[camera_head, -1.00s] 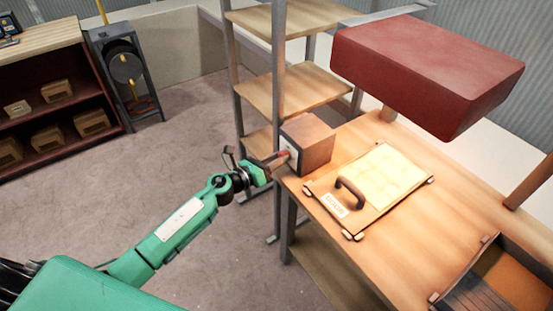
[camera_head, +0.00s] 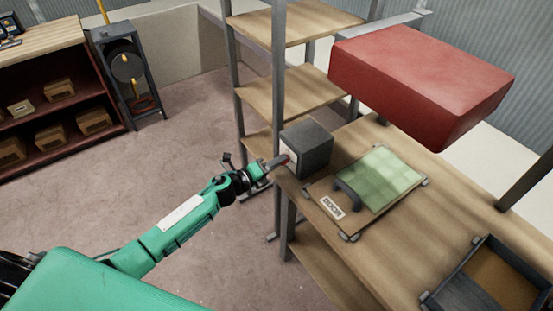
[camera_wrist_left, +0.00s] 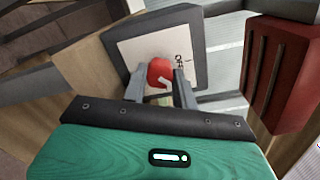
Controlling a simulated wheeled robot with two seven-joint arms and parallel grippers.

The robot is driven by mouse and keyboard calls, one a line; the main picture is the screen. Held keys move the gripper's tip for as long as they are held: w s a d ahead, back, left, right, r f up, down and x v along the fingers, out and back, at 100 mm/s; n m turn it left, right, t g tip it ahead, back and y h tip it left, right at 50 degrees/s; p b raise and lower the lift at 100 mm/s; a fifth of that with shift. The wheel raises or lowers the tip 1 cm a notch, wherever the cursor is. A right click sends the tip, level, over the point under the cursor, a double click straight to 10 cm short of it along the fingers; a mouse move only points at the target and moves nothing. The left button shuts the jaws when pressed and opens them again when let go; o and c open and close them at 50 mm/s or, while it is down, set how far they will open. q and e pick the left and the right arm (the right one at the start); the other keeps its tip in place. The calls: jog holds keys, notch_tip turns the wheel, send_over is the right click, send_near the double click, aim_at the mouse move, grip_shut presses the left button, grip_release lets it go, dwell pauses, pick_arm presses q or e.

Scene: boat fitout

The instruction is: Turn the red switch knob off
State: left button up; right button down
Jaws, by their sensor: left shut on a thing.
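The red switch knob (camera_wrist_left: 160,72) sits on the pale front plate (camera_wrist_left: 140,50) of a dark grey box, with a white mark on the knob. In the head view the box (camera_head: 308,150) stands at the left end of the wooden bench, and the knob shows as a small red spot. My left gripper (camera_wrist_left: 160,85) is shut on the knob, one finger on each side. It also shows in the head view (camera_head: 280,162), reaching the box front from the left. Some lettering is on the plate right of the knob; part of it is hidden. My right gripper is not in view.
A board with a green panel, a handle and a DOOR label (camera_head: 332,206) lies on the bench (camera_head: 425,215) beside the box. A red block (camera_head: 420,85) hangs above. A dark tray (camera_head: 487,280) is at the right. Metal-framed shelves (camera_head: 285,90) stand behind.

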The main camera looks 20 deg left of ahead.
pick_arm(q)
jog(key=shift+a+r+n+p, duration=0.1)
jog(key=shift+n+p, duration=0.35)
jog(key=shift+n, duration=0.45)
jog(key=n+p, duration=0.1)
jog(key=n, duration=0.2)
jog(key=shift+n+p, duration=0.3)
jog(key=n+p, duration=0.1)
jog(key=n, duration=0.2)
jog(key=shift+n, duration=0.3)
jog(key=shift+f, duration=0.2)
jog(key=o, duration=1)
